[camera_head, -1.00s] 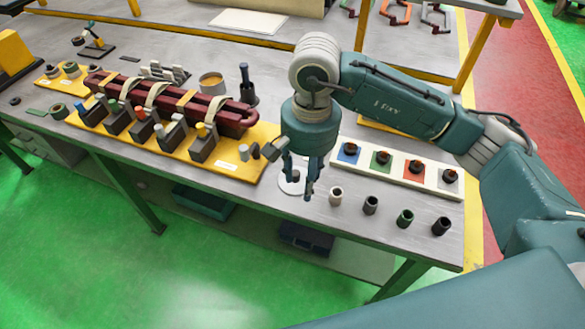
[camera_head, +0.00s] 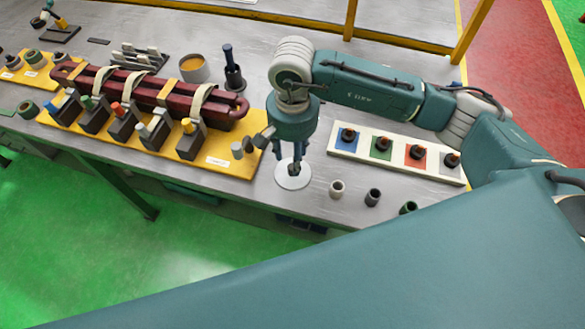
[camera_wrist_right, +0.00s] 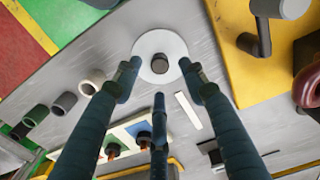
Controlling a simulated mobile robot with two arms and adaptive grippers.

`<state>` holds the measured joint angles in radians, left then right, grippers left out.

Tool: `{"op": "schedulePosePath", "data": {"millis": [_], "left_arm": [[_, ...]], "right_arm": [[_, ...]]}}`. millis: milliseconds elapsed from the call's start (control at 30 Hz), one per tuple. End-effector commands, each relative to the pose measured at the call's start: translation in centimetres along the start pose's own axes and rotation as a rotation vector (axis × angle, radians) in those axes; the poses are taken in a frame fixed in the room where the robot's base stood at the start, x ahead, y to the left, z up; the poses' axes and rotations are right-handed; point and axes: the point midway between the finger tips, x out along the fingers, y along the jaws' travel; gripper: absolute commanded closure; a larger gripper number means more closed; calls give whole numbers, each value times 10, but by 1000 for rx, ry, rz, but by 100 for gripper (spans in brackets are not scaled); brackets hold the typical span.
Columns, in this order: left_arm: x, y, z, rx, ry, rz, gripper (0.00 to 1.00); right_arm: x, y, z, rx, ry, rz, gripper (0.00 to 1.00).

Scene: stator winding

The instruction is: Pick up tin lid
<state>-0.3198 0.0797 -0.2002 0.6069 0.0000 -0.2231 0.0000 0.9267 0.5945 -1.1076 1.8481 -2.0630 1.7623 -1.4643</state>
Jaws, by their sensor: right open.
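The tin lid (camera_head: 293,184) is a flat pale disc with a dark knob in its middle. It lies flat on the grey bench to the right of the yellow base. My right gripper (camera_head: 291,165) points down over it with its fingers spread. In the right wrist view the lid (camera_wrist_right: 160,38) and its knob (camera_wrist_right: 160,63) lie between the fingertips of my open right gripper (camera_wrist_right: 157,78). I cannot tell whether any finger touches the knob. The open tin (camera_head: 194,68), with amber contents, stands behind the dark red coil. My left gripper does not show.
The yellow base (camera_head: 225,167) with dark blocks and the red coil (camera_head: 150,95) is close on the left. A white tray (camera_head: 344,154) with coloured squares stands on the right. Several small sleeves (camera_head: 337,188) stand near the bench's front edge.

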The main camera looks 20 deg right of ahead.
Motion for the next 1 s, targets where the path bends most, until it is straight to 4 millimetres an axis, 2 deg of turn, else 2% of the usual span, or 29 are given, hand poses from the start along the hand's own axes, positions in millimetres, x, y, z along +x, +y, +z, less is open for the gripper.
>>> {"op": "schedulePosePath", "data": {"millis": [33, 100, 267, 367, 500, 533, 733, 1000], "left_arm": [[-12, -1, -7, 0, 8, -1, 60], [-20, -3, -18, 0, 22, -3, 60], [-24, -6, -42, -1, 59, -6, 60], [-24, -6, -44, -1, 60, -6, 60], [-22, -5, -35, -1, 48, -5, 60], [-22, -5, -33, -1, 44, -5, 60], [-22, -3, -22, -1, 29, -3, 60], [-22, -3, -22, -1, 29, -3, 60]], "right_arm": [[4, 1, 2, 1, -6, 5, 58], [15, 1, 3, 0, -7, 5, 58], [35, 0, 1, 0, -2, 2, 58], [39, 0, 1, -1, -2, 0, 58], [40, 0, 1, -1, -1, 0, 58], [39, 0, 0, -1, -1, 0, 60], [39, 0, 0, -1, -1, 0, 100], [39, 0, 0, -1, -1, 0, 100]]}}
